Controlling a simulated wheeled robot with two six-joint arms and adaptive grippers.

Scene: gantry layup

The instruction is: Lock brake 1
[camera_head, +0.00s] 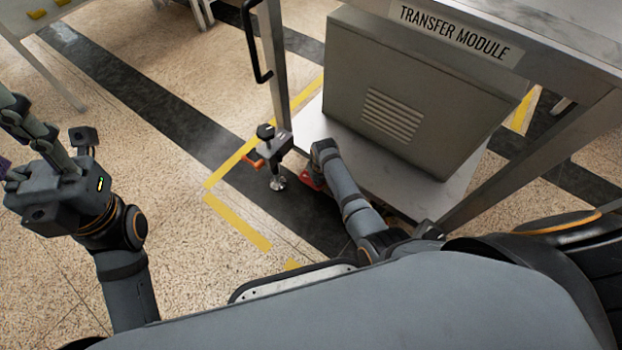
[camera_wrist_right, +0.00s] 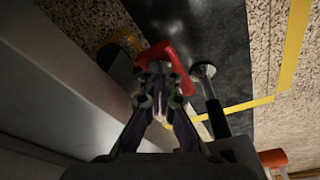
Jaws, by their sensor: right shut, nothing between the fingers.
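A red brake pedal (camera_head: 312,179) sits low at the near left corner of the transfer module cart (camera_head: 350,150). In the right wrist view the pedal (camera_wrist_right: 180,68) lies just beyond the fingertips of my right gripper (camera_wrist_right: 161,104). The right gripper is shut and empty, pointing down at the pedal; I cannot tell whether it touches. In the head view my right arm reaches down beside the pedal and hides part of it and most of the gripper. My left gripper (camera_head: 12,132) is at the left edge, away from the cart, with its fingertips partly cut off.
A floor stabiliser with a black knob (camera_head: 265,131) and an orange lever (camera_head: 253,162) stands left of the pedal, its round foot (camera_head: 277,183) on the dark floor strip. A cart leg (camera_head: 273,70) rises behind it. Open floor lies to the left.

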